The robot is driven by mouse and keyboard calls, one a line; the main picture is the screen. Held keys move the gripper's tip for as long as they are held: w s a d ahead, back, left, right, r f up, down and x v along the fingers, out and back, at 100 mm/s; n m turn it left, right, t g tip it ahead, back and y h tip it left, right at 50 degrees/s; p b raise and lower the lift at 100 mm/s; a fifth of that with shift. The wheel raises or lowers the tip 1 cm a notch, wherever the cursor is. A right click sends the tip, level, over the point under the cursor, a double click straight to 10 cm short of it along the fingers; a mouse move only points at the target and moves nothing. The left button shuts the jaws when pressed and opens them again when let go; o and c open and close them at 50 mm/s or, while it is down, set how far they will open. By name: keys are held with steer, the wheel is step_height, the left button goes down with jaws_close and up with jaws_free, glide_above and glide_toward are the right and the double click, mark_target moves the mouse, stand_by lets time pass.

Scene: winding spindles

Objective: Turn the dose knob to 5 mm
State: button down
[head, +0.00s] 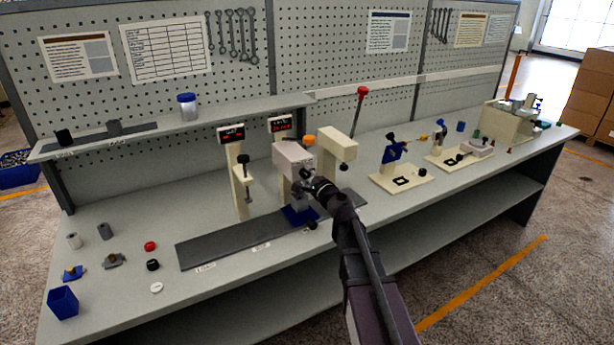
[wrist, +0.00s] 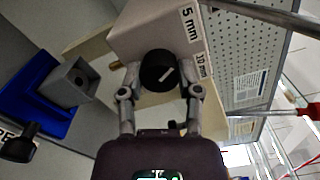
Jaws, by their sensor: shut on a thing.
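The dose knob (wrist: 158,70) is round and black with a white line, on the side of a beige dispenser head (wrist: 150,30). In the wrist view the line slants up and right. The label "5 mm" (wrist: 190,22) lies up and right of the knob, and "10 mm" (wrist: 202,66) is to its right. My gripper (wrist: 160,88) has a finger on each side of the knob and is shut on it. In the head view my gripper (head: 314,187) is at the dispenser head (head: 293,159) and hides most of the knob.
Below the dispenser head is a blue fixture (head: 296,216) with a grey square block (wrist: 72,82). The front left bench holds small loose parts.

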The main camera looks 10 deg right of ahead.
steer(key=shift+w, duration=0.1)
steer(key=shift+c, duration=1.5)
jaws_free()
steer(key=v, duration=1.2)
